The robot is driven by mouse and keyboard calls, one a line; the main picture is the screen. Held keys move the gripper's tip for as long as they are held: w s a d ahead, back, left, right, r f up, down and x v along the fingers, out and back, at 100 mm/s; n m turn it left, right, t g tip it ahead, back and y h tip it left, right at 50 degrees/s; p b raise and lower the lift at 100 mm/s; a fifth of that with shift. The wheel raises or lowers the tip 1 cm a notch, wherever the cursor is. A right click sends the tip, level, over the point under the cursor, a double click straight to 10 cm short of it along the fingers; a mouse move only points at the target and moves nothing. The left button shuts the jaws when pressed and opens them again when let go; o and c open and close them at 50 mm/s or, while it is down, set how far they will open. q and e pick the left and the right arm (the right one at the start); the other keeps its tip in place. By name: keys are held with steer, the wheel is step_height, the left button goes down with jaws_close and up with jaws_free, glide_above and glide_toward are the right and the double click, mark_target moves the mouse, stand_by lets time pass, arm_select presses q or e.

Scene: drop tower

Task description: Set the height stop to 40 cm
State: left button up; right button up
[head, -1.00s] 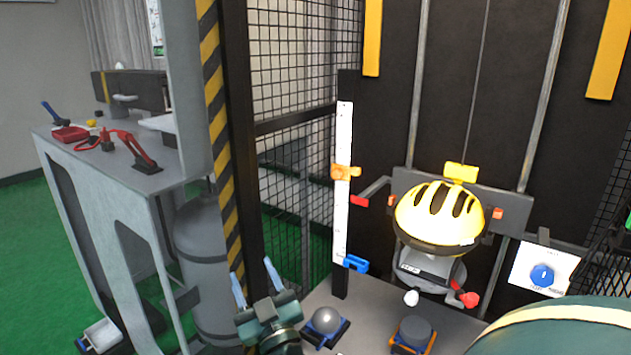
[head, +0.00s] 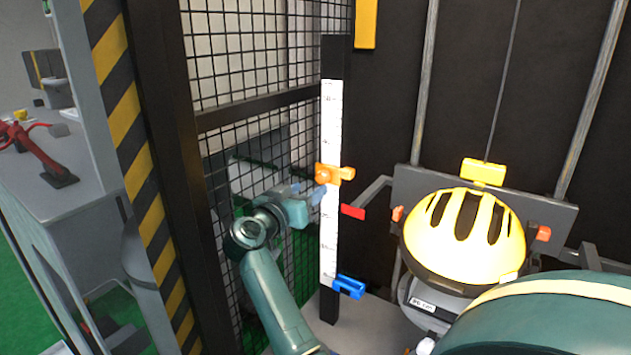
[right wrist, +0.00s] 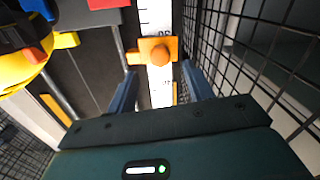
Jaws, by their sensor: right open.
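The orange height stop (head: 323,174) with its round knob sits on the white scale (head: 329,235), which runs up a black post, around mid-height. My right gripper (head: 318,194) is at the scale, just below and in front of the stop in the head view. In the right wrist view, its two blue fingers (right wrist: 161,92) are open, one on each side of the scale, with the orange stop (right wrist: 158,50) just ahead of their tips. I cannot tell whether they touch it. The scale's numbers are too small to read surely. My left gripper is not in view.
A blue clamp (head: 348,287) is low on the scale, and a red tab (head: 353,212) is right of it. Black mesh (head: 265,70) stands close on the left, behind my right arm.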

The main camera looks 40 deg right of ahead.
mark_target(320, 180)
steer(key=shift+x, duration=2.65)
jaws_close()
